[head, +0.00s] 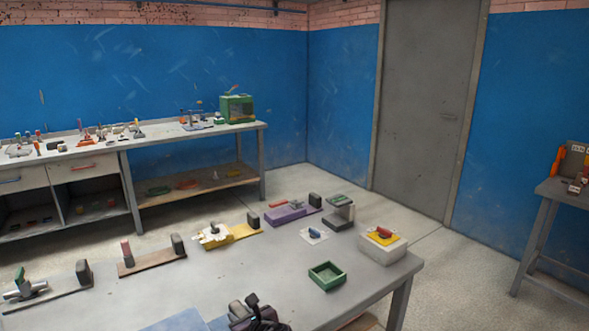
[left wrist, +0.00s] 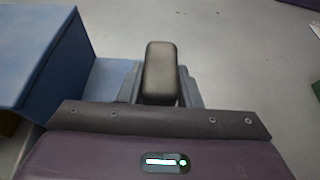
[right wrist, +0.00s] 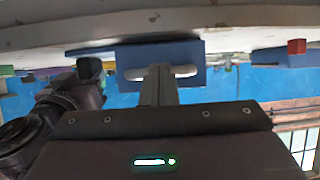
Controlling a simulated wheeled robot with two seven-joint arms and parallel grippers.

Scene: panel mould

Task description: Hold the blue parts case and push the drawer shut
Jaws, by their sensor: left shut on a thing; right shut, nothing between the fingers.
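The blue parts case (head: 178,322) shows only in part at the bottom edge of the head view. In the left wrist view its blue body (left wrist: 45,60) stands at the left, with a low blue base beside it. My left gripper (head: 246,308) is shut on a dark grey upright post (left wrist: 160,72) on that base. In the right wrist view, a blue panel with a pale slot (right wrist: 190,52), apparently the drawer front, lies beyond my right gripper (right wrist: 158,80). That gripper is shut and empty. I cannot tell whether it touches the panel.
On the grey table (head: 215,280) stand a green tray (head: 327,276), a white box with a yellow top (head: 382,246), and several fixtures with dark posts along the far edge. A workbench (head: 195,135) stands by the blue wall. The table's middle is mostly clear.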

